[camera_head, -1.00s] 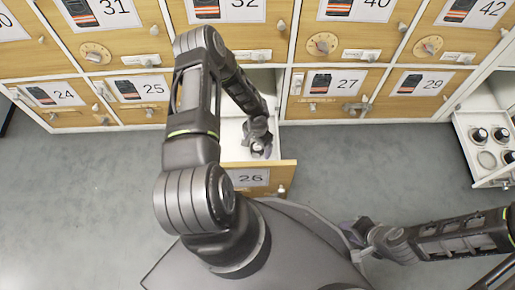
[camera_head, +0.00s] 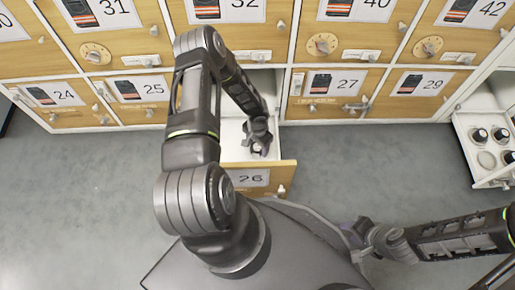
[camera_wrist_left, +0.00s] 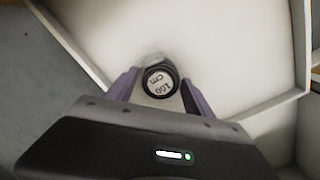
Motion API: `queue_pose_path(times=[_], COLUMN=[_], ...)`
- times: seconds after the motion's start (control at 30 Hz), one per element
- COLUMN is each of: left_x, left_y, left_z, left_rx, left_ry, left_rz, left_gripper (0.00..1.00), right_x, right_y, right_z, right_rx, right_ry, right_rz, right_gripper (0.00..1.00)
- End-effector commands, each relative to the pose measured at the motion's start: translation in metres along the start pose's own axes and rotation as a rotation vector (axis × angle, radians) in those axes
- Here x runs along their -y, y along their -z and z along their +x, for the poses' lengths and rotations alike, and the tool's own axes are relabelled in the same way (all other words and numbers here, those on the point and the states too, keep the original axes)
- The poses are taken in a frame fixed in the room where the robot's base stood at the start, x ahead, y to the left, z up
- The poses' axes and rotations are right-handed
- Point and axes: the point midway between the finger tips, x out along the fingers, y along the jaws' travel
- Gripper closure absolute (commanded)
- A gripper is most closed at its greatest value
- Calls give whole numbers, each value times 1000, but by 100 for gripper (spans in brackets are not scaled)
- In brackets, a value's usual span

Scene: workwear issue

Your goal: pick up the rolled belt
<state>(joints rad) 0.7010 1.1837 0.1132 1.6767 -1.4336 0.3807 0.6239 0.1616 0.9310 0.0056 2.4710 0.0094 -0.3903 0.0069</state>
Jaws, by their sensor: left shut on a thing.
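The rolled belt (camera_wrist_left: 160,80) is a small dark roll with a white end label reading "100 cm". It shows in the left wrist view between the two purple fingers of my left gripper (camera_wrist_left: 158,90). My left gripper is shut on it, inside the open white drawer (camera_wrist_left: 225,60). In the head view my left gripper (camera_head: 258,140) is down in drawer 26 (camera_head: 250,178), and the belt is mostly hidden by it. My right gripper (camera_head: 362,235) is at the lower right, away from the drawers; its fingers are too unclear to read.
Closed numbered wooden drawers, such as drawer 27 (camera_head: 322,90), flank the open one. Another open drawer (camera_head: 478,150) at the right holds several dark rolls. The grey floor (camera_head: 80,190) is clear.

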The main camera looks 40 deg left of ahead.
Motion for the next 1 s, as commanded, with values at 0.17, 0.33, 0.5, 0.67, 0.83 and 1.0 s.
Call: queue_pose_path(times=[0.17,0.33,0.5,0.67,0.83,1.0], left_x=[0,0,0,1,1,0], left_y=[0,0,0,1,0,0], left_z=[0,-1,-15,-45,-78,-98], left_rx=[0,0,-1,-2,-1,0], left_ry=[0,1,1,2,2,0], left_rz=[0,0,1,1,0,0], left_gripper=[85,85,85,85,85,85], right_x=[0,0,2,7,11,12], right_y=[0,0,0,-1,-3,-4], right_z=[0,-1,-8,-21,-34,-41], right_rx=[0,0,2,8,16,22], right_ry=[0,0,0,0,0,0], right_rz=[0,0,0,-1,-2,-2], right_gripper=[64,64,64,64,64,64])
